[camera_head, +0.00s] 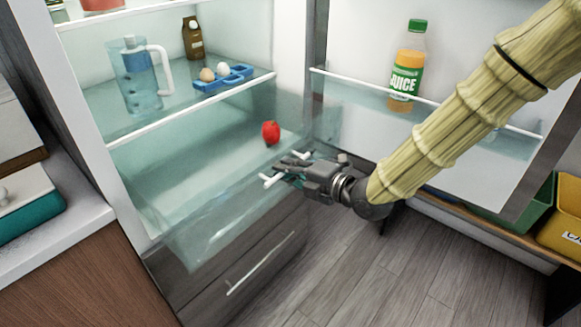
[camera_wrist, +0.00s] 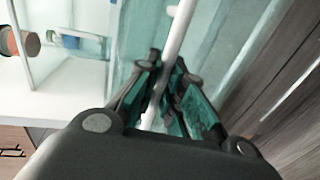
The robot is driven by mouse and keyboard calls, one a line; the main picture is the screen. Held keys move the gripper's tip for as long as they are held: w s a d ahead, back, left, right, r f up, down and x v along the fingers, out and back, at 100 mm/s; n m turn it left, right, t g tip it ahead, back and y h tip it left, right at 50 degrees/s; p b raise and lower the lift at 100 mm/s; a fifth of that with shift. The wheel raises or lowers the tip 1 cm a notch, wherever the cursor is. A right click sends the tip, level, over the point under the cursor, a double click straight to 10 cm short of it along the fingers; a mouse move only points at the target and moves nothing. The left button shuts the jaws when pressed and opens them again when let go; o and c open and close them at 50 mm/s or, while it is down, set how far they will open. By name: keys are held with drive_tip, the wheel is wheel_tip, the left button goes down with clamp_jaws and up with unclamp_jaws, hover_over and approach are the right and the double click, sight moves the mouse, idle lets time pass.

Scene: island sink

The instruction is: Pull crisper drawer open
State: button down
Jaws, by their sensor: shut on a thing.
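The clear crisper drawer (camera_head: 200,243) is at the bottom of the open fridge, and its front appears to stand out past the shelf above. A red apple or tomato (camera_head: 270,132) shows at the drawer's back right. My gripper (camera_head: 277,178) is at the right part of the drawer's front, shut on the white bar handle (camera_wrist: 181,32). In the wrist view the handle runs between my two teal-padded fingers (camera_wrist: 168,78). The fingers hide part of the handle.
The fridge shelf above holds a pitcher (camera_head: 138,78), a brown bottle (camera_head: 193,38) and a blue egg tray (camera_head: 224,78). The open door at right holds a juice bottle (camera_head: 408,65). A lower drawer handle (camera_head: 260,264) is below. The floor (camera_head: 345,275) in front is clear.

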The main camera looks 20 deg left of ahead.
drive_tip(key=shift+f, duration=0.1)
drive_tip(key=c, duration=1.5)
unclamp_jaws()
drive_tip(key=shift+c, duration=0.2)
drive_tip(key=shift+s+d, duration=0.1)
drive_tip(key=v, duration=1.1)
drive_tip(key=shift+s+d+r, duration=0.2)
drive_tip(key=shift+d, duration=0.15)
